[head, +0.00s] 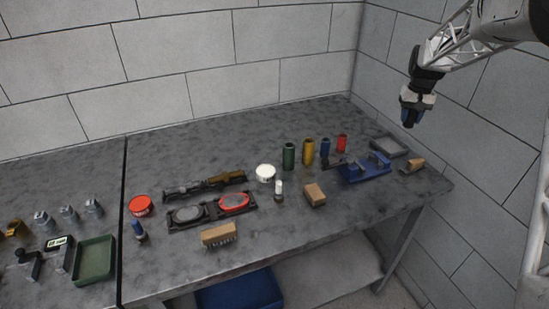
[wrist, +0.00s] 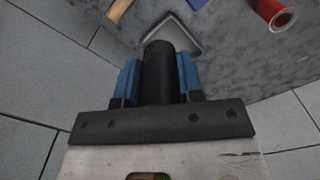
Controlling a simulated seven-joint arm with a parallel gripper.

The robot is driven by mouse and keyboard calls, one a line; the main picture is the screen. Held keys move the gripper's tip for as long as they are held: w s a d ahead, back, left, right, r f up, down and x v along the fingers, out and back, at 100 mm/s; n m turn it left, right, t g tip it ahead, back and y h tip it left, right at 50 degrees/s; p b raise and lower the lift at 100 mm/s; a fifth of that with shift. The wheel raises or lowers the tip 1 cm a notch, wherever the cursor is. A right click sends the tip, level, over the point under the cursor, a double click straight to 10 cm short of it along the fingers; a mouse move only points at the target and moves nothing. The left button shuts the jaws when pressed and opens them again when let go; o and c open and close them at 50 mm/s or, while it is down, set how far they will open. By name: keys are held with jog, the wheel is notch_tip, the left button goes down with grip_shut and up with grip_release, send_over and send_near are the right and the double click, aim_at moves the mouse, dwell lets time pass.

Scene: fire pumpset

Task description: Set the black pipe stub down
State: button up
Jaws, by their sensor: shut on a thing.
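My gripper (head: 409,118) hangs at the upper right in the head view, well above the right end of the grey bench (head: 340,228). In the wrist view, its blue-padded fingers (wrist: 159,82) are shut on the black pipe stub (wrist: 159,70), one on each side. The stub points away from the palm and stays clear of the bench. In the head view the stub cannot be told apart from the dark gripper.
Below the gripper are a dark grey square tray (head: 389,146), a blue fixture (head: 365,170) and a wooden-backed brush (head: 412,166). Red (head: 341,144), blue (head: 325,147), yellow (head: 308,152) and green (head: 289,155) cylinders stand left of them. A block wall (head: 455,125) is close behind.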

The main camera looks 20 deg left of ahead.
jog(key=s+a+f+n, duration=0.2)
jog(key=a, duration=0.9)
jog(key=s+a+f+n, duration=0.1)
jog(key=s+a+n, duration=0.15)
jog(key=a, duration=0.85)
jog(key=n, duration=0.5)
send_over(274, 158)
notch_tip(274, 158, down, 4)
jog(key=shift+w+a+r, duration=0.1)
jog(key=shift+w+r, duration=0.05)
jog(key=shift+r, duration=0.05)
jog(key=shift+f, duration=0.1)
jog(key=shift+f, duration=2.4)
jog(key=shift+f, duration=2.5)
jog(key=shift+f, duration=0.15)
